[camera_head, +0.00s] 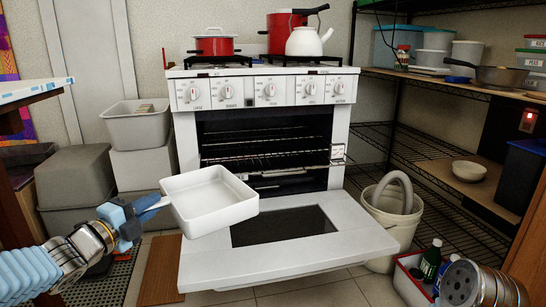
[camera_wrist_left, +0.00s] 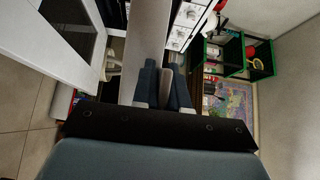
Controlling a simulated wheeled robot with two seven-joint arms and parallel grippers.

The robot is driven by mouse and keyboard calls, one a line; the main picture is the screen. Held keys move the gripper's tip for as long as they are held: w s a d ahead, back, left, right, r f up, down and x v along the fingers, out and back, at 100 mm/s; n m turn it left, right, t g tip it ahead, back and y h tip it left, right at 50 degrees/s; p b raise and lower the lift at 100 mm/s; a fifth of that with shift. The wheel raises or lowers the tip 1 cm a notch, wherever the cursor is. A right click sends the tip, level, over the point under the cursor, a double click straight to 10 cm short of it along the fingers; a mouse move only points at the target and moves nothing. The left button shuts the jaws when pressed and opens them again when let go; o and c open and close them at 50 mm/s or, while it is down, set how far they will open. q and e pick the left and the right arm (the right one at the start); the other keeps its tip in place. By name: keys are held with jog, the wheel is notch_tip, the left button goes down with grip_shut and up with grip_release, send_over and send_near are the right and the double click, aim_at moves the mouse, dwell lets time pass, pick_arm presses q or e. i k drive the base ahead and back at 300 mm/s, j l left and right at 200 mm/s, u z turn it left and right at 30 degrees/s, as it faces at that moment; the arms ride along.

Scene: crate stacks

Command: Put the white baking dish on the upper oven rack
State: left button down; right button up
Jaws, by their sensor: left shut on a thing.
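The white baking dish (camera_head: 218,217) is held in the air above the left part of the open oven door (camera_head: 310,262) in the head view. It is empty and slightly tilted. My left gripper (camera_head: 146,204) is shut on its left side. The left wrist view shows the blue fingers (camera_wrist_left: 163,88) close around a pale edge of the dish (camera_wrist_left: 147,35). The white oven (camera_head: 262,88) stands open behind the dish. The upper wire rack (camera_head: 265,138) spans the dark cavity, with another rack (camera_head: 275,158) below it. My right gripper is not seen.
Red pots (camera_head: 215,42) and a white kettle (camera_head: 308,42) stand on the stove top. Grey bins (camera_head: 138,128) stand left of the oven. A white bucket (camera_head: 395,225) stands at the door's right, near a red crate of bottles (camera_head: 412,280). Wire shelving lines the right.

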aim_at(245, 157)
jog(key=i, duration=0.9)
